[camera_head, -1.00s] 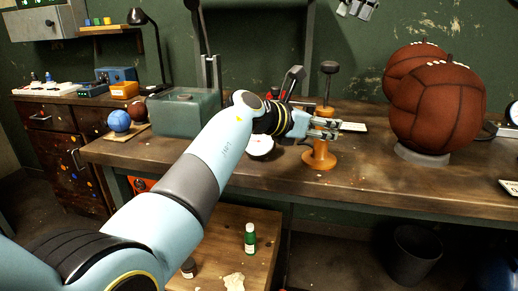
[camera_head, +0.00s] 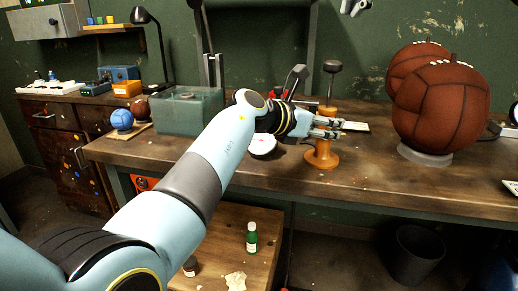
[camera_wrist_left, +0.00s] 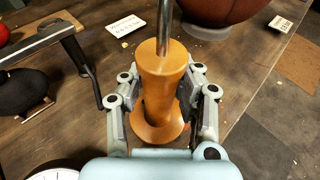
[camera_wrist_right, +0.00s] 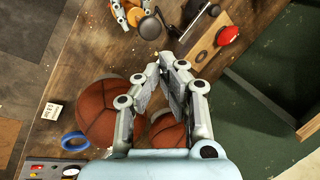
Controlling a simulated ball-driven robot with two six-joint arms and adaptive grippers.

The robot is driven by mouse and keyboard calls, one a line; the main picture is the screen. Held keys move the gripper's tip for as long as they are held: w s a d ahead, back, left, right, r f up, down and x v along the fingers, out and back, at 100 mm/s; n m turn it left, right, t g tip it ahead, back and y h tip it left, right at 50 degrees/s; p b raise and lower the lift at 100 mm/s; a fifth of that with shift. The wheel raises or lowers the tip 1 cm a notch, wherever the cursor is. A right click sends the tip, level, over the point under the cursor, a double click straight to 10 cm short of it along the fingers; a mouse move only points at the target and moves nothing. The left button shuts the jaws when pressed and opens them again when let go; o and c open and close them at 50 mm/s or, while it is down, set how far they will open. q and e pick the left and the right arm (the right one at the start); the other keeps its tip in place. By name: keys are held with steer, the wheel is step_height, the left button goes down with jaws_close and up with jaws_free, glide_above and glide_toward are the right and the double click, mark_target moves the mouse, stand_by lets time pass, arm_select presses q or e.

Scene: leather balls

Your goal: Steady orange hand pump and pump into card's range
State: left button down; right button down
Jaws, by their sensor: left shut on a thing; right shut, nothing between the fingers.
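The orange hand pump (camera_head: 322,152) stands upright on the bench, with a metal rod and a dark knob (camera_head: 332,66) on top. My left gripper (camera_head: 330,128) is shut around its orange body, one finger on each side, as the left wrist view shows on the pump (camera_wrist_left: 160,85). My right gripper (camera_head: 354,7) shows only at the top edge of the head view. In its wrist view the right gripper (camera_wrist_right: 174,68) is shut and empty, apart from the pump's knob (camera_wrist_right: 150,27). A white dial (camera_head: 262,145) lies left of the pump.
Two brown leather balls stand right of the pump; the nearer ball (camera_head: 440,108) sits on a grey ring (camera_head: 425,155). A teal box (camera_head: 188,110) and a lamp (camera_head: 150,45) stand on the left. Another card (camera_wrist_left: 281,23) lies at the right. The bench front is mostly clear.

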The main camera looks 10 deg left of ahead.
mark_target(335, 61)
steer(key=a+n, duration=0.1)
steer(key=n, duration=0.4)
steer(key=a+n, duration=0.1)
steer(key=n, duration=0.4)
steer(key=a+f+n, duration=0.1)
steer(key=n, duration=0.4)
steer(key=shift+w+t+h, duration=0.3)
steer(key=shift+t, duration=0.1)
steer(key=shift+f, duration=2.6)
steer(key=shift+f, duration=0.1)
steer(key=shift+f, duration=1.05)
steer(key=shift+r, duration=1)
